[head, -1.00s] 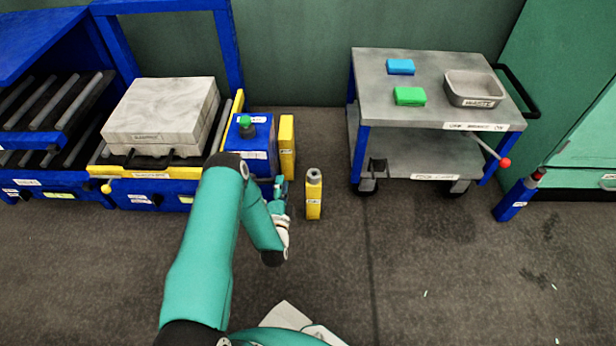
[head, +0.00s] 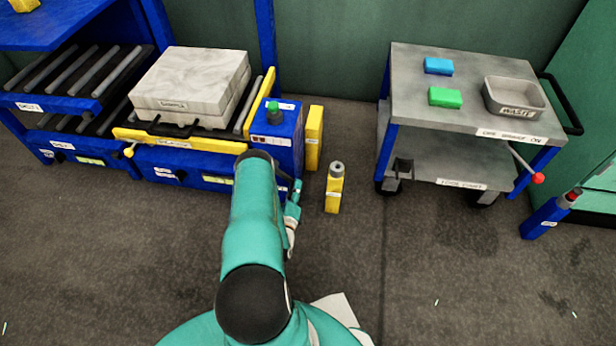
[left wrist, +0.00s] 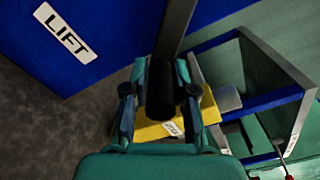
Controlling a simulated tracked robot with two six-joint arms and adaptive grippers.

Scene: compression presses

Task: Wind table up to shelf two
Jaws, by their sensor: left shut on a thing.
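The lift table (head: 207,143) has a yellow frame and carries a pale stone-like press block (head: 190,80). It stands beside a blue roller rack with an upper shelf (head: 55,106) and a lower shelf (head: 60,142). The table's front bar looks a little below the upper shelf's front edge. A blue lift box (head: 277,135) with a green knob is at the table's right. My left gripper (head: 296,192) is low at the box's right side. In the left wrist view it is shut on a dark crank handle (left wrist: 162,92), beside a blue panel labelled LIFT (left wrist: 62,35). My right gripper is not in view.
A yellow panel (head: 314,138) stands against the box. A yellow post with a grey top (head: 334,190) stands close right of my gripper. A grey cart (head: 460,92) holds blue and green blocks and a bin (head: 513,96). Floor in front is clear.

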